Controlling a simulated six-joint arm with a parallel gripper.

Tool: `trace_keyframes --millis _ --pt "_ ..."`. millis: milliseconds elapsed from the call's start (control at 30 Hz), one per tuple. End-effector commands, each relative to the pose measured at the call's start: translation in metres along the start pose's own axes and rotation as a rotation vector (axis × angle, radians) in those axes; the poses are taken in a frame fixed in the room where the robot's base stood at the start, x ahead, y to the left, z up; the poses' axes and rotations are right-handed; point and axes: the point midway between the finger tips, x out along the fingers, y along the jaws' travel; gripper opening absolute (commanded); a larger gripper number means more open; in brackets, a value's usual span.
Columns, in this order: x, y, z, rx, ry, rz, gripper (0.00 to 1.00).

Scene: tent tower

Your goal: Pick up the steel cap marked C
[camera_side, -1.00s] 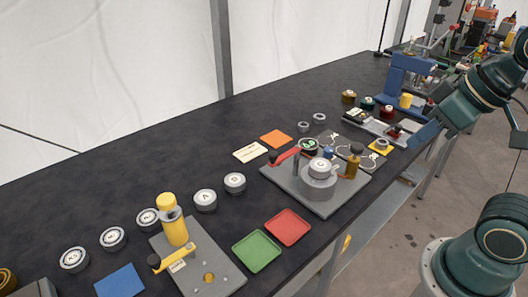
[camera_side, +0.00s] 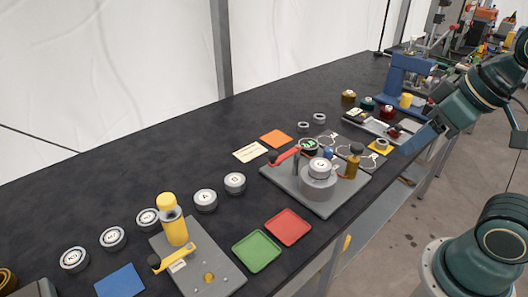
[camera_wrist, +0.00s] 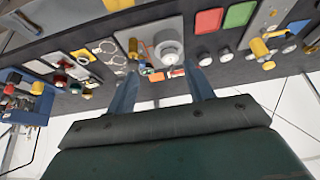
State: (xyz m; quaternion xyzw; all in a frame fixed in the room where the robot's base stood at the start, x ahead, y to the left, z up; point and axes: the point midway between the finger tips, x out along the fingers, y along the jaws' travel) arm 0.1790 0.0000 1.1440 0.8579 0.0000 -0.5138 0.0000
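The steel cap marked C (camera_side: 319,166) sits on top of a steel cylinder (camera_side: 318,187) on a grey fixture plate (camera_side: 285,186). In the wrist view the cap and cylinder (camera_wrist: 168,48) show at upper centre, too small to read the letter. Similar steel caps marked A (camera_side: 205,199) and B (camera_side: 234,182) stand on the table left of the fixture. My gripper (camera_side: 412,146) is to the right of the fixture, well apart from the cap. In the wrist view its two blue fingers (camera_wrist: 161,68) are spread with nothing between them.
A red-handled clamp (camera_side: 284,157) and a brass post (camera_side: 353,160) flank the cylinder. Red (camera_side: 288,227) and green (camera_side: 256,250) trays lie in front. A yellow-topped post (camera_side: 170,220) stands at left. The black table's back left is clear.

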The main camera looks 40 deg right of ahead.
Motion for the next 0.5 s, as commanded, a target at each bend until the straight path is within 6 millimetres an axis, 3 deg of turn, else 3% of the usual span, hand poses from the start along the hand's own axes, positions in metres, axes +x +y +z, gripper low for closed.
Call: trace_keyframes --millis 33,100,500 --pt "0.0000 0.0000 0.0000 0.000 0.000 0.000 0.63" --pt "0.0000 0.0000 0.0000 0.000 0.000 0.000 0.74" --pt "-0.0001 -0.0001 -0.0034 -0.025 -0.008 0.000 0.74"
